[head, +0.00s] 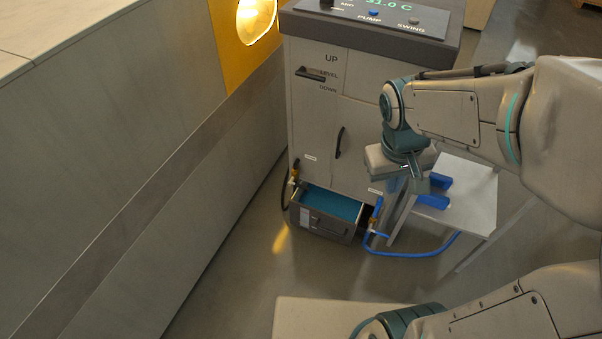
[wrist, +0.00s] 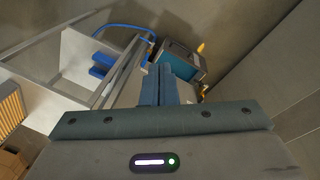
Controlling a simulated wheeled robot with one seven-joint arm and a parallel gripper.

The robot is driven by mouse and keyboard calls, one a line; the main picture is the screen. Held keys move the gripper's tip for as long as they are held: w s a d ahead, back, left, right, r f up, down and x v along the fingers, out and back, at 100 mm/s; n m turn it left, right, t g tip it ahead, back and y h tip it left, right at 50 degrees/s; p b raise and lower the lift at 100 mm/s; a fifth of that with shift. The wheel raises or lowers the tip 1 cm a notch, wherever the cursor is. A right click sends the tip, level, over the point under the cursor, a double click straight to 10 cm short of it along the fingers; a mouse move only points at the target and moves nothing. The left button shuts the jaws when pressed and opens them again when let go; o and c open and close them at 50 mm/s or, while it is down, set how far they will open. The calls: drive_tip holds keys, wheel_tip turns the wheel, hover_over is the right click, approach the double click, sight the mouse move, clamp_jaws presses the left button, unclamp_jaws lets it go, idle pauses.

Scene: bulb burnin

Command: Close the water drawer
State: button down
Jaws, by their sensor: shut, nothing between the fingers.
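The water drawer (head: 325,226) is pulled out at the bottom of the grey machine (head: 318,133). It is a dark box with blue inside and a handle on its front. In the wrist view the drawer (wrist: 187,62) shows beyond my fingertips, partly hidden by them. My gripper (wrist: 162,70) is shut and empty, its blue-grey fingers together. In the head view my gripper (head: 416,183) hangs right of and above the drawer, in front of the machine's right side, and looks apart from the drawer.
A blue hose (head: 415,254) runs along the floor from a fitting right of the drawer. A small pale stand (head: 470,195) with blue blocks stands right of the machine. A long grey wall (head: 110,130) lies left. The floor before the drawer is clear.

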drive_tip(key=w+a+f+n+h+b, duration=0.25)
drive_tip(key=w+f+b, duration=0.2)
drive_tip(key=f, duration=0.65)
drive_tip(key=w+a+f+n+h+b, duration=0.25)
drive_tip(key=w+f+n+b, duration=0.2)
drive_tip(key=f, duration=0.65)
drive_tip(key=n+t+b, duration=1.6)
drive_tip(key=n+b, duration=0.4)
drive_tip(key=n, duration=0.2)
approach(300, 206)
drive_tip(key=b+x, duration=0.5)
drive_tip(key=shift+w+d+f+b, duration=0.15)
drive_tip(key=shift+w+d+b, duration=0.1)
drive_tip(key=shift+b, duration=0.1)
drive_tip(key=shift+w+d, duration=0.15)
drive_tip(key=shift+w, duration=0.45)
